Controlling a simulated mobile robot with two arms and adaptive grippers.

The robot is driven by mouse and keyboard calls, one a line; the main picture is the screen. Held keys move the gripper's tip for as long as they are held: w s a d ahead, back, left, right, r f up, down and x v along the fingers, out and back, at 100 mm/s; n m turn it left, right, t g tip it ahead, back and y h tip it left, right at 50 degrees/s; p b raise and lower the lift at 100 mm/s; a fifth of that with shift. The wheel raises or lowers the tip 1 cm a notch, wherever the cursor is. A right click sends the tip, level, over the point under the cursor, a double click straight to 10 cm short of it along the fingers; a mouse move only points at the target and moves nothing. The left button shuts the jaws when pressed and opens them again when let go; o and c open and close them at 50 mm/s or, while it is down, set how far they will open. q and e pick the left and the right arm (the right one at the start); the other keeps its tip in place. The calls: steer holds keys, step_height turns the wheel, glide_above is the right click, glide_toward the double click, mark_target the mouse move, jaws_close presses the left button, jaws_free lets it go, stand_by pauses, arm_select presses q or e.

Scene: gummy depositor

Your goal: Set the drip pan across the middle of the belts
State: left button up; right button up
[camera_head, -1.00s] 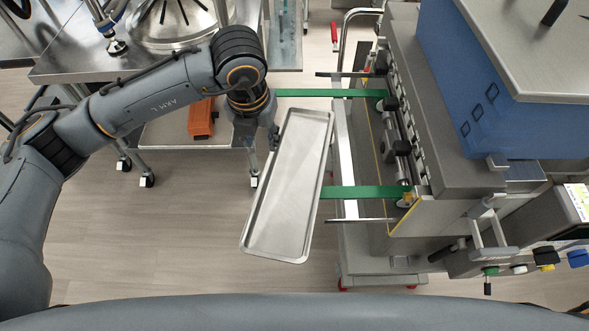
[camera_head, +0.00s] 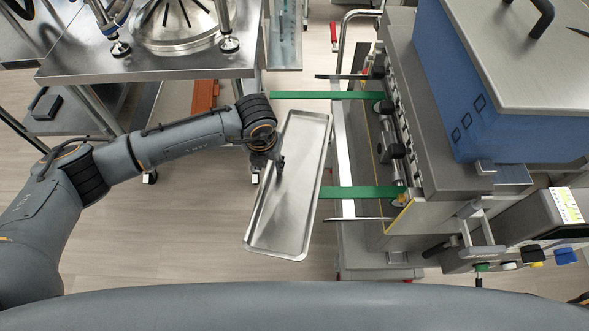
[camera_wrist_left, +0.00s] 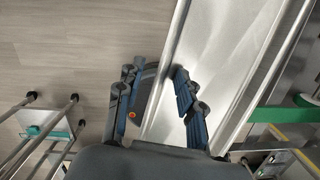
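The drip pan (camera_head: 290,190) is a long, shallow metal tray. In the head view it lies lengthwise left of the machine, crossing the left part of the lower green belt (camera_head: 360,192). The upper green belt (camera_head: 330,95) passes just beyond its far end. I cannot tell whether the pan rests on the belts. My left gripper (camera_head: 279,168) is at the pan's left long edge. In the left wrist view its fingers (camera_wrist_left: 155,85) are spread around the pan's rim, one outside and one over the inside (camera_wrist_left: 222,55), with a gap. My right gripper is not in view.
The grey and blue machine (camera_head: 480,120) stands right of the pan, with rollers and a metal side rail (camera_head: 345,150) close by. A metal table (camera_head: 150,65) stands at the upper left. Open floor (camera_head: 170,235) lies left of the pan.

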arm_select(q)
jaws_close()
steer(key=shift+r, duration=0.1)
steer(key=shift+w+r+b, duration=0.1)
steer(key=shift+r+b, duration=0.25)
steer(key=shift+b, duration=0.1)
steer(key=r, duration=0.1)
steer(key=r+b, duration=0.1)
steer(key=shift+a+r, duration=0.25)
steer(key=shift+r, duration=0.05)
steer(key=s+a+r+b, duration=0.5)
steer(key=a+r, duration=0.4)
steer(key=a, duration=0.3)
steer(key=shift+s+a+r, duration=0.15)
steer(key=shift+s+r, duration=0.15)
steer(key=shift+s, duration=0.05)
